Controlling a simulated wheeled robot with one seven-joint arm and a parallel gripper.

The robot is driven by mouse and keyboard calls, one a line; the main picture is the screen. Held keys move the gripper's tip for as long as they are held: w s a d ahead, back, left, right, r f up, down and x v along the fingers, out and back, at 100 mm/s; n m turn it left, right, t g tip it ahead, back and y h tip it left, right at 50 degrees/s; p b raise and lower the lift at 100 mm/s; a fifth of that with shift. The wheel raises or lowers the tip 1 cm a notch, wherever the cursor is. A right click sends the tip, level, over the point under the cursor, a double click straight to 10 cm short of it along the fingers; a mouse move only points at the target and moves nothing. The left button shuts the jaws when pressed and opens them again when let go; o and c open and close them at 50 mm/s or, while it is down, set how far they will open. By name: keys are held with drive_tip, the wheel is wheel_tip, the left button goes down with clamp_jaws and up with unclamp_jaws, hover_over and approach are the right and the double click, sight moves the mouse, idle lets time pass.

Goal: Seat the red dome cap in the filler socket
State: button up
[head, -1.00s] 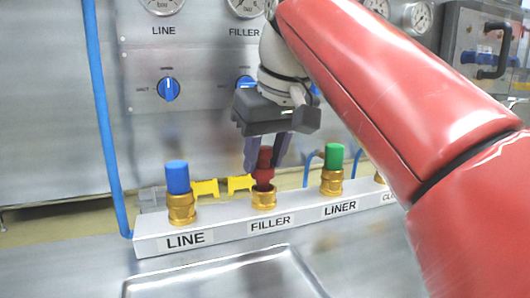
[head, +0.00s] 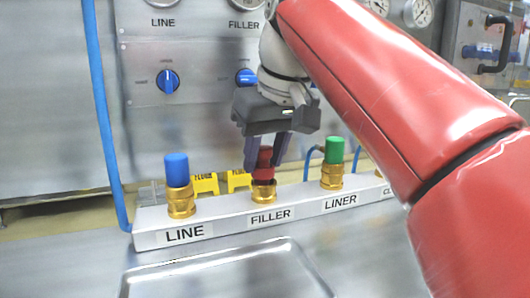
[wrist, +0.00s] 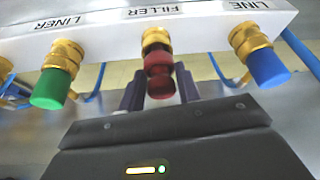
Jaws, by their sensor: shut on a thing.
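The red dome cap (head: 265,158) is between the two fingers of my gripper (head: 265,163), which is shut on it. The cap stands upright at the mouth of the brass filler socket (head: 263,191), above the FILLER label. In the wrist view the red cap (wrist: 159,76) lines up with the brass filler socket (wrist: 155,40), and the two look in contact. I cannot tell how deep the cap sits. In the wrist view the gripper fingers (wrist: 159,92) flank the cap.
A blue cap (head: 177,169) sits on the LINE socket at left and a green cap (head: 334,150) on the LINER socket at right. Yellow tags (head: 204,184) lie behind the rail (head: 230,226). A blue hose (head: 98,110) runs down at left. A metal tray (head: 225,268) is in front.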

drive_tip(key=shift+f, duration=0.35)
drive_tip(key=o, duration=1)
drive_tip(key=shift+o, duration=0.2)
drive_tip(key=p+v, duration=0.2)
drive_tip(key=v, duration=0.5)
drive_tip(key=shift+r, duration=0.2)
drive_tip(key=shift+s+r, duration=0.15)
drive_tip(key=shift+s, duration=0.1)
